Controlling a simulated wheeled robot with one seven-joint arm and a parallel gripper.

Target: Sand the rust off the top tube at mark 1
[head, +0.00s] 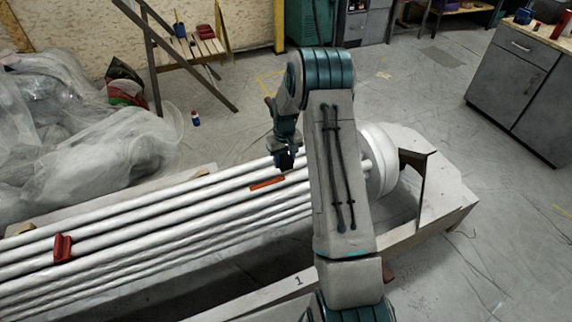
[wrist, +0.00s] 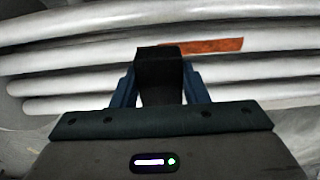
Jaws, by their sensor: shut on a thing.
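A bundle of long white tubes (head: 130,225) lies across the head view and ends at a round white flange (head: 384,160). An orange-brown rust patch (head: 268,183) is on one of the upper tubes; it also shows in the wrist view (wrist: 214,46). A printed mark 1 (head: 298,281) is on the pale front rail. My gripper (head: 287,160) is over the tubes, just beyond and right of the rust. Its blue fingers are shut on a black block (wrist: 160,68). In the wrist view the block overlaps the rust's left end. I cannot tell whether it touches.
A red block-like piece (head: 63,248) sits on the tubes at the left. Crumpled clear sheeting (head: 75,130) lies behind. A small bottle (head: 195,118) stands on the floor. A wooden stand (head: 195,50) is at the back, a grey cabinet (head: 515,85) at the right.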

